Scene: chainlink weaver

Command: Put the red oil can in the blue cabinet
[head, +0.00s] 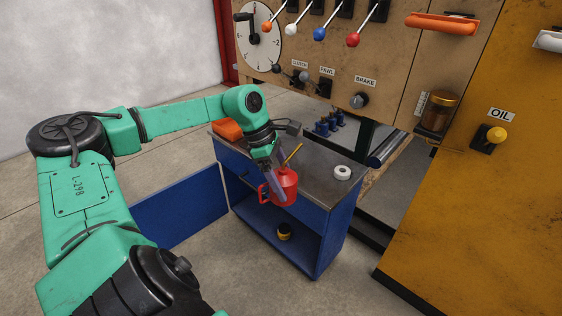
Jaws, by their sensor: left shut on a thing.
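The red oil can (285,187) has a yellow spout pointing up and right. My left gripper (276,182) is shut on it and holds it in front of the cabinet's upper front edge. The blue cabinet (318,241) stands low on the floor with a grey top. Its door (186,211) is swung open to the left. Its inside shows below the can, with a small dark and yellow round thing (284,231) on the floor of it. The gripper's fingers partly cover the can. My right gripper is not in view.
An orange thing (228,129) and a white roll (342,172) lie on the cabinet top. A machine panel with levers (353,39) rises behind. A yellow machine side marked OIL (460,210) stands at the right. The floor in front is clear.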

